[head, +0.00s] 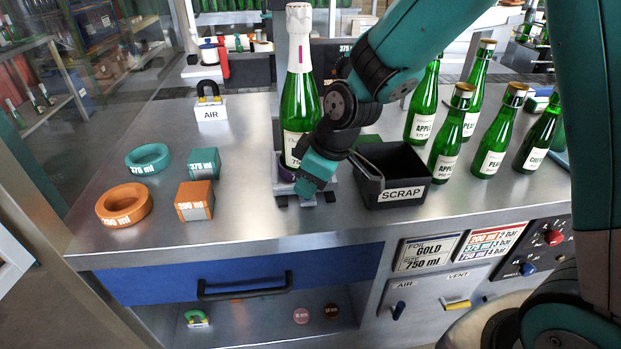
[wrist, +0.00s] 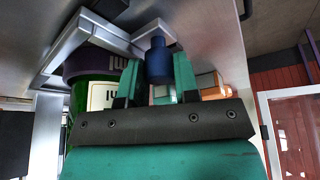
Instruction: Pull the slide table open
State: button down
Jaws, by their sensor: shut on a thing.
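The slide table (head: 279,199) is a small grey metal piece low at the middle of the bench, partly hidden behind my gripper. A green bottle (head: 296,100) with a white top stands upright there in a purple ring (wrist: 88,62). In the wrist view, the silver frame (wrist: 112,36) of the slide table carries a dark blue knob (wrist: 158,60). My gripper (head: 306,196) is at the front of the slide table; in the wrist view its two teal fingers (wrist: 158,82) are shut on the knob, one on each side.
A black SCRAP bin (head: 395,175) stands close to the right of my gripper. Several green bottles (head: 445,130) stand behind it. Teal (head: 147,158) and orange (head: 123,204) rings and blocks lie left. A black-handled blue drawer (head: 150,286) is below; bench is clear between.

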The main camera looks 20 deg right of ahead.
jog(key=c, duration=1.1)
grip_release()
jog(key=shift+c, duration=0.2)
jog(key=shift+r, duration=0.1)
jog(key=shift+d+r+p, duration=0.15)
jog(key=shift+r+p, duration=0.4)
jog(key=shift+r, duration=0.05)
jog(key=p+v, duration=0.4)
jog(key=v, duration=0.2)
jog(key=shift+s+r+p, duration=0.25)
jog(key=shift+s+p, duration=0.05)
jog(key=shift+p, duration=0.1)
jog(key=shift+d, duration=0.2)
